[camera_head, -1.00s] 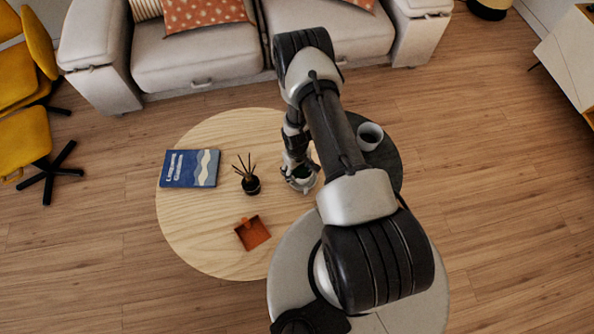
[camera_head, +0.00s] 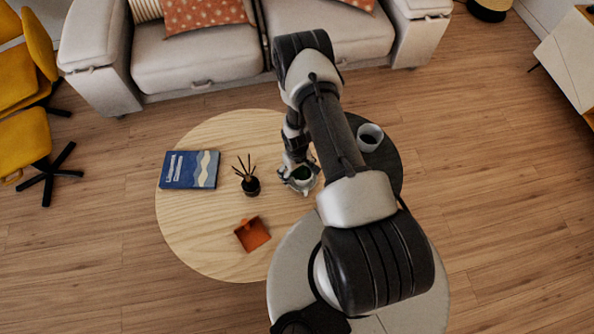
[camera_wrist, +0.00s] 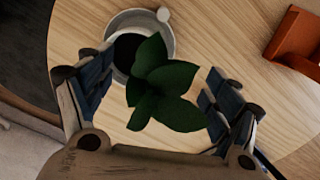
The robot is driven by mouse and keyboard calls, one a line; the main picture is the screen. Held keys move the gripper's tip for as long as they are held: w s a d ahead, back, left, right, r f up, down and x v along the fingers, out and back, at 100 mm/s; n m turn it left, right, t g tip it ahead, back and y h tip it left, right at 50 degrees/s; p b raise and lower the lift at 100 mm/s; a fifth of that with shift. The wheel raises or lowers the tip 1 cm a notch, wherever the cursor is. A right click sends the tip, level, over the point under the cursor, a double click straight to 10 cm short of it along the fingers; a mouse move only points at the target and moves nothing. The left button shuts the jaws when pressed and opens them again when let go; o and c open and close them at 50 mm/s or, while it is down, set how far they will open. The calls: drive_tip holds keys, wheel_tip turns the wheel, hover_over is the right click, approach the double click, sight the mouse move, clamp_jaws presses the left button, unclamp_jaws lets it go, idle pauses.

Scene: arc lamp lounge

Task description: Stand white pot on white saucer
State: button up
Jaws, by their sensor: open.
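The white pot (camera_wrist: 167,40), with dark soil and broad green leaves (camera_wrist: 172,85), stands on the wooden table below my gripper. It also shows in the head view (camera_head: 304,187), partly hidden by my gripper. A small pale knob sits at its edge in the wrist view. I cannot make out the white saucer as a separate thing; whether it lies under the pot is unclear. My gripper (camera_wrist: 155,88) is open, its fingers on either side of the leaves with visible gaps. In the head view my gripper (camera_head: 297,172) is over the pot.
A grey-white cup (camera_head: 370,132) stands on the adjoining dark round table (camera_head: 388,160). The wood at front left is clear.

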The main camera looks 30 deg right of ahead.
wheel_tip(320, 180, up, 12)
drive_tip(key=p, duration=0.4)
drive_tip(key=w+a+r+t, duration=0.1)
drive_tip(key=a+r, duration=0.1)
drive_tip(key=r, duration=1.5)
drive_tip(key=w+a+r+t, duration=0.1)
drive_tip(key=w+a+r, duration=0.1)
drive_tip(key=r, duration=1.4)
drive_tip(key=s+a+r+t, duration=0.1)
drive_tip(key=s+a+r, duration=0.1)
drive_tip(key=s+r, duration=0.6)
drive_tip(key=s+a+r+m+t, duration=0.1)
drive_tip(key=s+a+r, duration=0.2)
drive_tip(key=s+r, duration=0.6)
drive_tip(key=s, duration=0.4)
drive_tip(key=shift+r+t, duration=0.3)
